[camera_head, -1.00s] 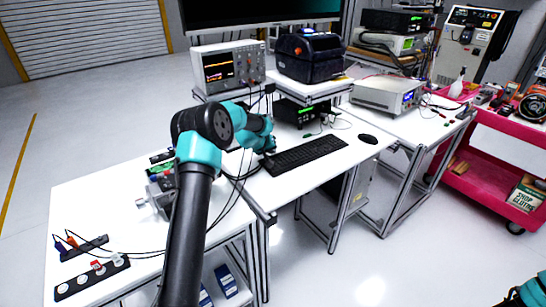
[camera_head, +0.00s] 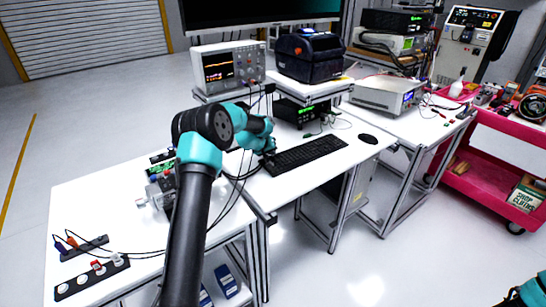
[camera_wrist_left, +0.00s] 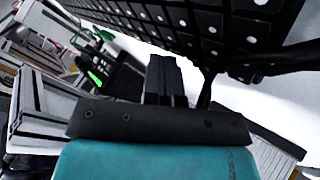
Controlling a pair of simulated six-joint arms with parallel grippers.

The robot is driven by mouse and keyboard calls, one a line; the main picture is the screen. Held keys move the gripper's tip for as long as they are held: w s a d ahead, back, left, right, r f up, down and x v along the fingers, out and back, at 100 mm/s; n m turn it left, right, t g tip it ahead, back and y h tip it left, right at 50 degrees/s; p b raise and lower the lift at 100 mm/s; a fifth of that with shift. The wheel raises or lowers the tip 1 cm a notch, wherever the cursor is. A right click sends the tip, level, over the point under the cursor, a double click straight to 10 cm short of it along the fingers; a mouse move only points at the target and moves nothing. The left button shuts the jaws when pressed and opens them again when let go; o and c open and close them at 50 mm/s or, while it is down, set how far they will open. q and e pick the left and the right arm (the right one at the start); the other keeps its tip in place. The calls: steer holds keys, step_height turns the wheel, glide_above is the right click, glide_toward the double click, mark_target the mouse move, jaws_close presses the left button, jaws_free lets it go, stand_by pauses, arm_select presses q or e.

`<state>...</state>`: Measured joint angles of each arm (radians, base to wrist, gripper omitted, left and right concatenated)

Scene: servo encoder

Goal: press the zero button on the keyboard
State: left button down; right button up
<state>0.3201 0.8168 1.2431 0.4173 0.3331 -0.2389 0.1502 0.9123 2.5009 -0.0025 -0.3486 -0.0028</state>
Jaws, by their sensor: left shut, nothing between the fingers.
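The black keyboard (camera_head: 306,154) lies on the white table in the head view. In the left wrist view its dark keys with white marks (camera_wrist_left: 185,28) fill the top, very close to my fingers. I cannot make out which key is the zero button. My left gripper (camera_head: 268,151) is at the keyboard's left end in the head view, mostly hidden by its own wrist. In the left wrist view the left gripper's two dark fingers (camera_wrist_left: 165,75) are together with nothing between them, near the keyboard's edge. I cannot tell whether they touch a key. My right gripper is not in view.
A black mouse (camera_head: 368,138) lies right of the keyboard. Behind stand an oscilloscope (camera_head: 228,66), a dark printer (camera_head: 309,57) and a monitor (camera_head: 262,12). Black cables (camera_head: 240,170) run left of the keyboard. A power strip (camera_head: 92,276) lies on the front left table.

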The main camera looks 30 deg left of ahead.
arm_select(q)
steer(key=shift+f, duration=0.15)
stand_by(0.5)
steer(key=shift+r, duration=0.85)
steer(key=shift+r, duration=2.5)
